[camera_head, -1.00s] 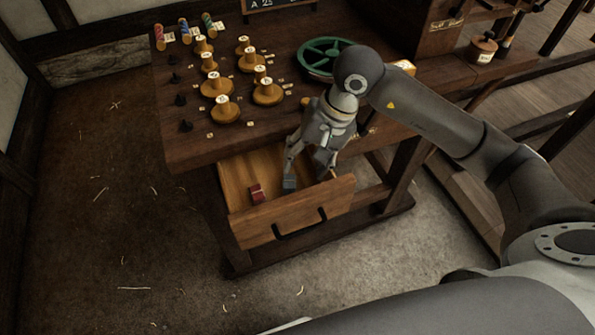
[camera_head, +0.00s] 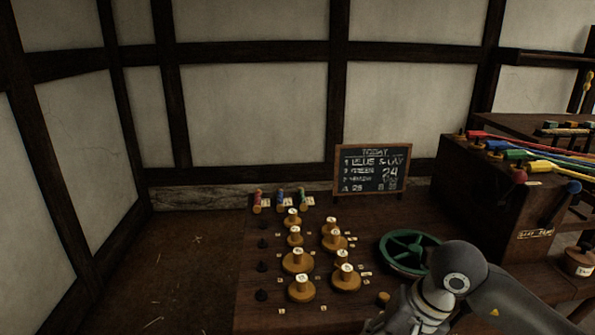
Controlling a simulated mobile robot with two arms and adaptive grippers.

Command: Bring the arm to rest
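My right arm (camera_head: 455,275) comes in from the lower right in the head view, bent at a rounded grey joint over the front right of the wooden bench (camera_head: 262,322). The upper part of my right gripper (camera_head: 408,314) hangs at the bottom edge. Its fingertips are cut off by the frame, so I cannot see whether it is open or holds anything. My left arm and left gripper are out of view.
Several wooden spools (camera_head: 298,262) stand left of my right gripper. A green wheel (camera_head: 408,250) lies just behind my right arm. A chalkboard (camera_head: 372,168) stands at the back. A dark box with coloured ropes (camera_head: 470,185) rises at right.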

